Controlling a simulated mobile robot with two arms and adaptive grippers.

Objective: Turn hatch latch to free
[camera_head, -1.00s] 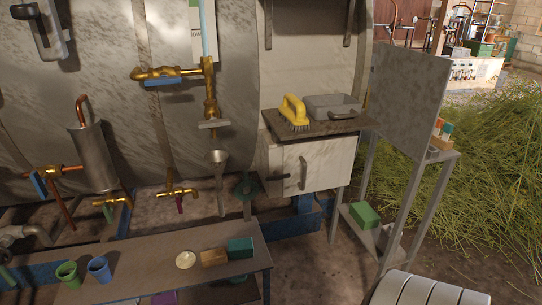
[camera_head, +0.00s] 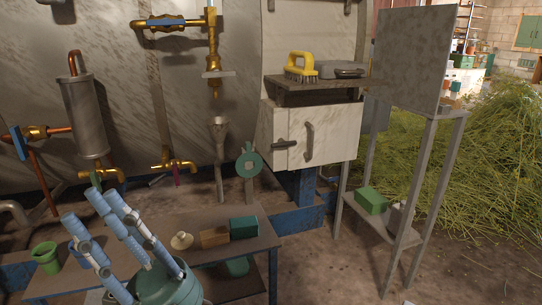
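The pale hatch box (camera_head: 335,145) stands below a dark shelf in the middle of the view. A dark latch lever (camera_head: 284,143) lies roughly level across the left edge of its door. A vertical dark handle (camera_head: 309,142) is to the right of the latch, and the door looks shut. My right gripper (camera_head: 88,208) is at the lower left, over the low bench, well left of and below the latch. Its blue jointed fingers stretch up and to the left, spread apart, with nothing seen between them. My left gripper is not in view.
The low bench (camera_head: 255,255) holds a green cup (camera_head: 46,257), a wooden block (camera_head: 214,237) and a teal box (camera_head: 243,227). A green valve wheel (camera_head: 249,163) is just left of the hatch. A yellow brush (camera_head: 300,67) lies above it. A metal stand (camera_head: 428,170) is at right.

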